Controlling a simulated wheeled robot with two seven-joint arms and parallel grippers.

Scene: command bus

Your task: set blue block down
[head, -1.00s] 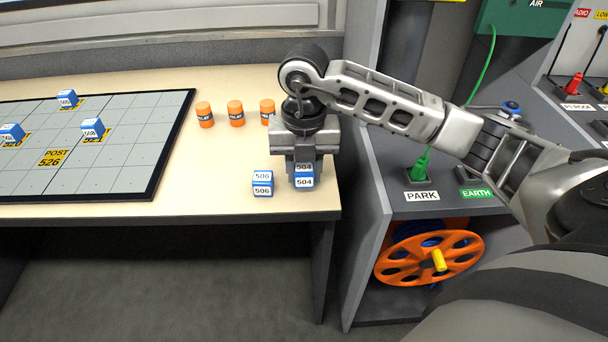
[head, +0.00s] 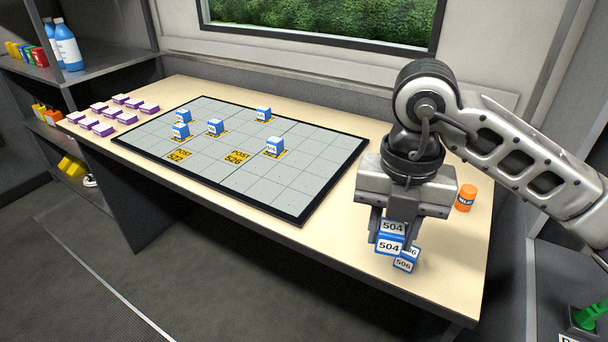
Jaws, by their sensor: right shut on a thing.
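My right gripper (head: 391,232) is shut on a blue block with white labels marked 504 (head: 389,246). The block looks raised over the table (head: 440,285) near its front right edge. It partly hides another blue block marked 506 (head: 404,264), which stands on the table. The grey gridded board (head: 300,187) lies to the left of the gripper. Several blue blocks stand on it, one of them (head: 274,146) nearest the gripper. Yellow patches marked POST 526 (head: 237,157) and, to its left, another POST patch (head: 177,153) are bare. My left gripper is out of view.
An orange cylinder (head: 466,198) stands right of the gripper; any others are hidden. Several purple-and-white blocks (head: 103,129) sit at the table's far left. Shelves with blue bottles (head: 67,47) stand beyond. The table strip between board and gripper is clear.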

